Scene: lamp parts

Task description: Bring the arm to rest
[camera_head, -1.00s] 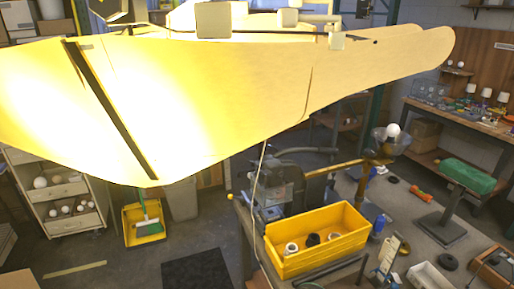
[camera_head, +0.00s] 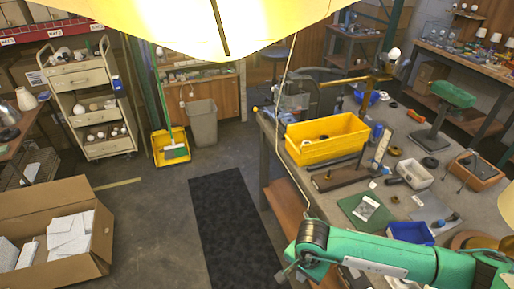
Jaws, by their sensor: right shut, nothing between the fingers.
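My right arm, green with a dark wrist joint, comes in from the lower right over the near edge of the workbench (camera_head: 283,160). Its small right gripper (camera_head: 284,273) is at the arm's left end, low in the picture, shut and empty. It appears clear of the bench items, in front of the bench's near side. My left gripper is not in view. A large pale yellow lampshade-like shape (camera_head: 170,22) fills the top middle, very near the camera, with a thin cord (camera_head: 283,100) hanging beside it.
A cardboard box (camera_head: 85,262) stands lower left. A dark floor mat (camera_head: 232,225) lies on open floor.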

